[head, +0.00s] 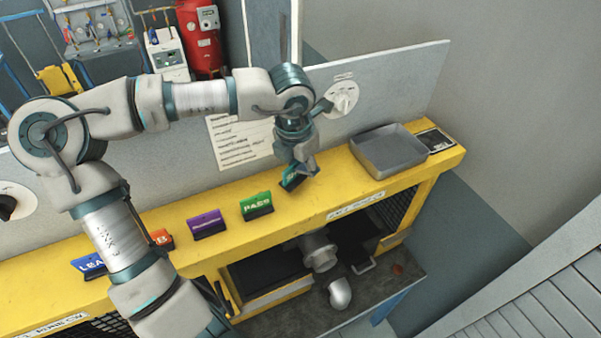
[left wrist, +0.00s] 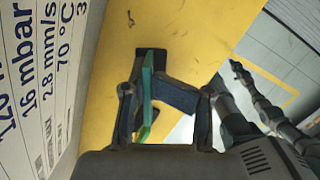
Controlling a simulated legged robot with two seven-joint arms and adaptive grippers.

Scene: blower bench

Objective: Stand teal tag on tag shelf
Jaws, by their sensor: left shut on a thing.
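The teal tag (head: 291,179) is between the fingers of my left gripper (head: 299,172), over the yellow tag shelf (head: 330,187), to the right of the green PASS tag (head: 257,205). In the left wrist view the teal tag (left wrist: 148,92) shows edge-on, with a finger of my left gripper (left wrist: 150,105) on each side and the yellow shelf (left wrist: 195,40) beyond. The gripper is shut on the tag. I cannot tell whether the tag's lower edge touches the shelf. My right gripper is not in view.
Purple (head: 207,223), orange (head: 161,238) and blue (head: 88,265) tags stand in a row on the shelf to the left. A grey tray (head: 390,152) sits at the right. A back panel (head: 400,92) with a white dial (head: 343,97) rises behind the shelf.

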